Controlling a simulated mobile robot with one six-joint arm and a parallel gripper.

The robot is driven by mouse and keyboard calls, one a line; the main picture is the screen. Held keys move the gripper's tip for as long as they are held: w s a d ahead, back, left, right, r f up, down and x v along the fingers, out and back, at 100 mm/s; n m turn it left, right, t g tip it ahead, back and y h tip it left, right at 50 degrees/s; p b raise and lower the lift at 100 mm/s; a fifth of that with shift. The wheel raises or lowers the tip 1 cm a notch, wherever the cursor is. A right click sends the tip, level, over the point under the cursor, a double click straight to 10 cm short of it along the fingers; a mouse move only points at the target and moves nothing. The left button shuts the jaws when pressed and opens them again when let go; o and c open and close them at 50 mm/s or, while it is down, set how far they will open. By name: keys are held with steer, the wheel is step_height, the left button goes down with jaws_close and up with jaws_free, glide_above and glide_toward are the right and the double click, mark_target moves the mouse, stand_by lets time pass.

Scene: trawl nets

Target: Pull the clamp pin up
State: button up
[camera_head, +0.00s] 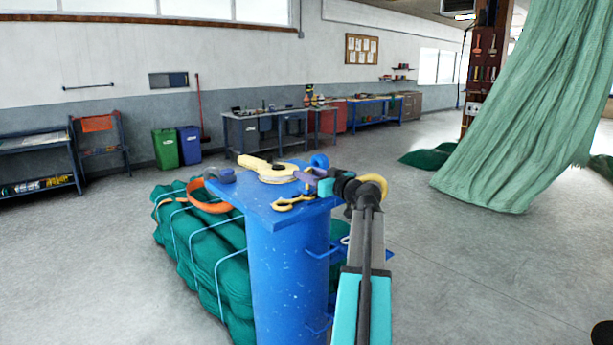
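A blue pillar (287,270) with a flat blue top plate (262,207) stands in the middle of the head view. On the plate lies a cream-yellow handled piece with a round disc (272,171). A smaller yellow looped piece (293,202) lies near its front right edge. A blue rounded fitting (319,160) shows at the back right of the plate, and a grey-blue one (222,175) at its left. I cannot tell which part is the clamp pin. My gripper (308,179) is over the right side of the plate, small and partly hidden by my arm; its finger opening is unclear.
Green net bundles (205,255) tied with pale cords lie left of the pillar, with an orange strap (207,206) beside the plate. Blue side handles (322,253) stick out right of the pillar. A green net (530,110) hangs at right.

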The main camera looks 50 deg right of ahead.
steer(key=shift+s+a, duration=0.1)
steer(key=shift+s+a+f+b, duration=0.1)
steer(key=shift+s+b, duration=0.2)
steer(key=shift+s, duration=0.3)
steer(key=s+a+b, duration=0.1)
steer(key=s+b, duration=0.2)
steer(key=s, duration=0.9)
steer(key=shift+s+a+b, duration=0.15)
steer(key=shift+a+b, duration=0.15)
steer(key=shift+a, duration=0.1)
